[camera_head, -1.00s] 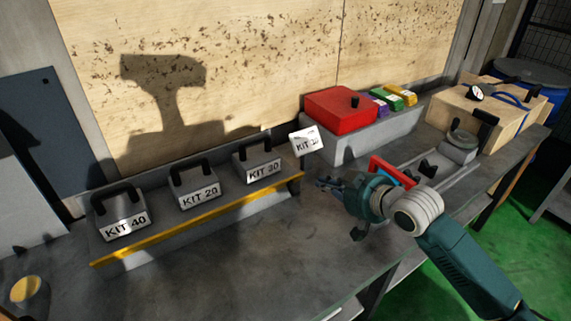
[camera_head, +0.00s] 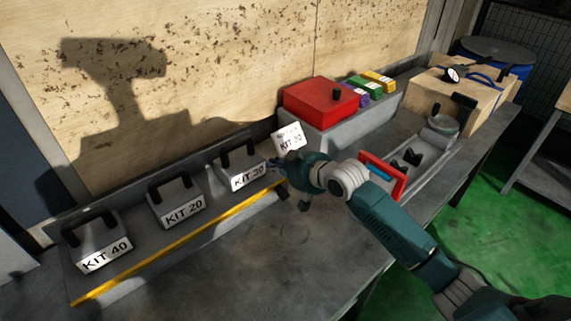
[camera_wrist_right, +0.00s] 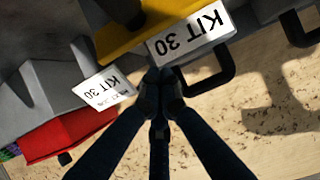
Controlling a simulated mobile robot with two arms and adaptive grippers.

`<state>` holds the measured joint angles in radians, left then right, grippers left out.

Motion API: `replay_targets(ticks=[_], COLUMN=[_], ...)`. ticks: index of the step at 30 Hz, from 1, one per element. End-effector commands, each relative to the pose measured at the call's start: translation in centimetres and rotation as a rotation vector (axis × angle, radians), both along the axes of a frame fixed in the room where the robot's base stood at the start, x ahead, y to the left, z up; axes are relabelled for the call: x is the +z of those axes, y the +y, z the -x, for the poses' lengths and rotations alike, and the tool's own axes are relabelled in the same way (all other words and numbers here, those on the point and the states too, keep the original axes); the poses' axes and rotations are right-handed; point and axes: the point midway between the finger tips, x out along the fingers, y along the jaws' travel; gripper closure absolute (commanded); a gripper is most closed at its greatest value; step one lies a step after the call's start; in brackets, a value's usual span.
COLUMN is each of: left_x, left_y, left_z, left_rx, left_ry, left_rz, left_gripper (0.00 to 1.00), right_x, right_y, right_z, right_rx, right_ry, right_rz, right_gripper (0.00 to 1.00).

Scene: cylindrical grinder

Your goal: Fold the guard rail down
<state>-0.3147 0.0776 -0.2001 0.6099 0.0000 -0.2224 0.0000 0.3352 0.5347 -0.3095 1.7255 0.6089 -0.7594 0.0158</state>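A yellow rail (camera_head: 180,243) runs along the front edge of the grey kit rack and looks like the guard rail; in the right wrist view it shows as a yellow bar (camera_wrist_right: 125,36). My right gripper (camera_head: 277,172) is at the rail's right end, close to the KIT 30 block (camera_head: 241,174). In the right wrist view its fingers (camera_wrist_right: 160,88) come together at the tips, just in front of the KIT 30 label (camera_wrist_right: 190,37). I see nothing held between them. Whether they touch the block or rail cannot be told. My left gripper is not in view.
KIT 20 (camera_head: 177,205) and KIT 40 (camera_head: 97,246) blocks stand on the rack. A loose-looking KIT 30 sign (camera_head: 288,138) is beside a red box (camera_head: 320,100). A red frame (camera_head: 399,186) stands behind my right arm. The front bench top (camera_head: 250,270) is clear.

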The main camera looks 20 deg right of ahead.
Motion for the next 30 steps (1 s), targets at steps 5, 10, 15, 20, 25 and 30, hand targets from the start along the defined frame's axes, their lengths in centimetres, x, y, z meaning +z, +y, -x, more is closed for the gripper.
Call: replay_targets(ticks=[5,10,15,20,25,30], left_x=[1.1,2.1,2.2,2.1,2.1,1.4], left_y=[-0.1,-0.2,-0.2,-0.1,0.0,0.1], left_z=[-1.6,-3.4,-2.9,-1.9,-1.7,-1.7], left_rx=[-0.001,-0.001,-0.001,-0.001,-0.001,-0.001], left_ry=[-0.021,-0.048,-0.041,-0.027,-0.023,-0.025], left_rz=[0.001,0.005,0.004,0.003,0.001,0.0], left_gripper=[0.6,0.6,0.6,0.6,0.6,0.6], right_x=[-1.2,-2.0,-2.4,-2.5,-2.5,-2.8], right_y=[0.1,-0.5,-0.8,-0.8,-0.8,-0.8], right_z=[-0.6,1.2,1.9,2.0,2.0,1.7], right_rx=[-0.001,0.0,0.0,0.0,0.0,0.0], right_ry=[0.005,0.003,0.0,-0.001,0.0,-0.011], right_rz=[0.002,0.001,0.002,0.001,0.001,-0.003], right_gripper=[1.0,1.0,1.0,1.0,1.0,1.0])
